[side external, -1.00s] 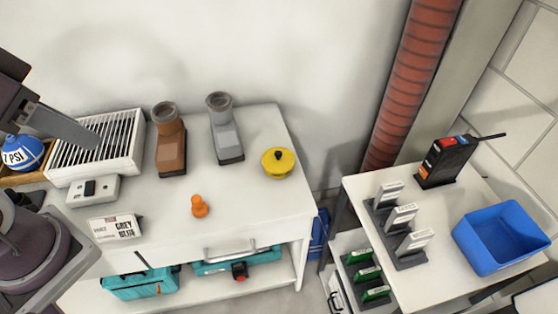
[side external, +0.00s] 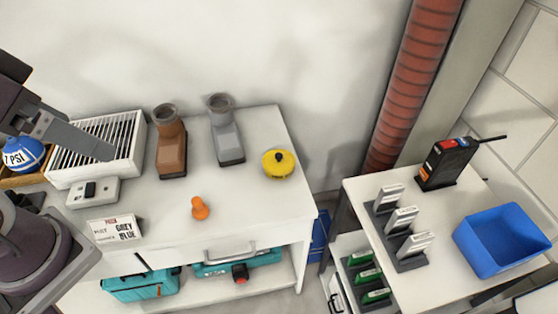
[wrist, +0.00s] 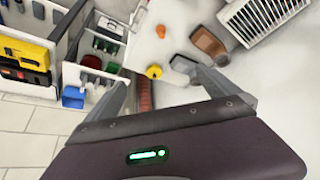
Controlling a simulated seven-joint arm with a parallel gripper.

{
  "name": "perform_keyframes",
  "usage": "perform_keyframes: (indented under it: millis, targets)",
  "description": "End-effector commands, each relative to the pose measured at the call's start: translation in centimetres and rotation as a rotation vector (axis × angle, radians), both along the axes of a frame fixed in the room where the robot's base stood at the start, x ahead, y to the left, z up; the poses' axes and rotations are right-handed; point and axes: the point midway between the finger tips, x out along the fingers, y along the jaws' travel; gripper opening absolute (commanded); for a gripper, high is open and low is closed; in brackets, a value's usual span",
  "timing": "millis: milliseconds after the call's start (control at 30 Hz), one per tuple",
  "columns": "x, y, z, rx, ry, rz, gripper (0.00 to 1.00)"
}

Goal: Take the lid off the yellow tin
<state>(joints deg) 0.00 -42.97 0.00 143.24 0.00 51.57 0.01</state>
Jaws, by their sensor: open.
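The round yellow tin (side external: 279,170) stands upright at the right end of the white cabinet top. Its yellow lid (side external: 280,158), with a small black knob, is on top. In the wrist view the tin (wrist: 154,72) is small and far off, between the finger directions. My gripper (wrist: 154,78) is open and empty, with a finger on each side of the wrist view. In the side view, part of it (side external: 85,140) shows at the left, over the slatted white box, well apart from the tin. Its other finger is hard to make out there.
A brown boot-shaped object (side external: 171,145) and a grey one (side external: 225,135) stand left of the tin. An orange peg-like piece (side external: 200,208) is in front. A slatted white box (side external: 125,155) is at left. A blue bin (side external: 500,238) sits on the right table. The cabinet's front right is clear.

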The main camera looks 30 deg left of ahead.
Motion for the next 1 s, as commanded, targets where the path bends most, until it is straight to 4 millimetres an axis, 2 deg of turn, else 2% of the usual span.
perform_keyframes:
  millis: [167, 233, 267, 367, 400, 467, 500, 567, 600, 667, 700, 800, 900, 1000]
  targets:
    - [0.2, 0.0, 0.1, 0.0, 0.001, 0.001, 1.0]
    - [1.8, 0.1, 0.4, 0.002, 0.01, 0.01, 1.0]
    - [3.0, 0.2, 0.7, 0.002, 0.016, 0.017, 1.0]
    - [9.4, 0.1, 0.8, 0.005, 0.037, 0.047, 1.0]
    - [12.4, 0.0, 0.3, 0.008, 0.043, 0.059, 1.0]
    - [16.9, -0.5, -1.2, 0.011, 0.05, 0.075, 1.0]
    - [19.8, -0.9, -2.6, 0.013, 0.054, 0.083, 1.0]
    - [23.9, -1.8, -5.4, 0.015, 0.06, 0.092, 1.0]
    - [26.4, -2.5, -7.7, 0.017, 0.066, 0.096, 1.0]
    - [29.7, -3.7, -11.8, 0.016, 0.073, 0.097, 1.0]
    - [31.5, -4.5, -14.6, 0.014, 0.076, 0.097, 1.0]
    - [34.4, -6.3, -21.4, 0.008, 0.085, 0.091, 1.0]
    - [35.6, -7.5, -26.4, 0.002, 0.093, 0.084, 1.0]
    - [36.0, -8.1, -28.8, -0.004, 0.095, 0.08, 1.0]
